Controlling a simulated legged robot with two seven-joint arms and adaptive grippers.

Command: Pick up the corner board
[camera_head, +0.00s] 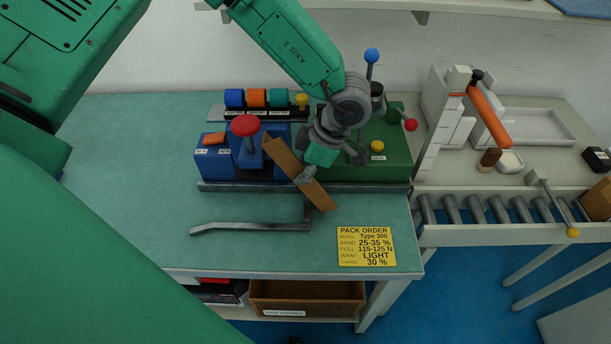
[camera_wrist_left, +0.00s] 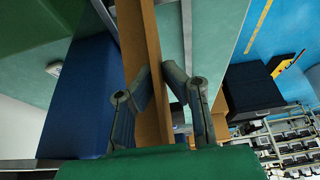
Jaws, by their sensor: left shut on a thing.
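The corner board (camera_head: 283,157) is a long brown strip, tilted in the head view from upper left to lower right above the front of the bench machine. My left gripper (camera_head: 306,175) is shut on it near its middle. In the left wrist view the board (camera_wrist_left: 143,60) runs up between the two fingers of the left gripper (camera_wrist_left: 158,85). Whether the board touches the machine below it cannot be told. My right gripper is not in view.
A blue fixture with a red knob (camera_head: 245,125) and a green block (camera_head: 395,158) stand behind the board. A grey bar (camera_head: 250,227) and a yellow pack order card (camera_head: 366,246) lie on the green bench (camera_head: 130,180). A roller conveyor (camera_head: 475,210) is at right.

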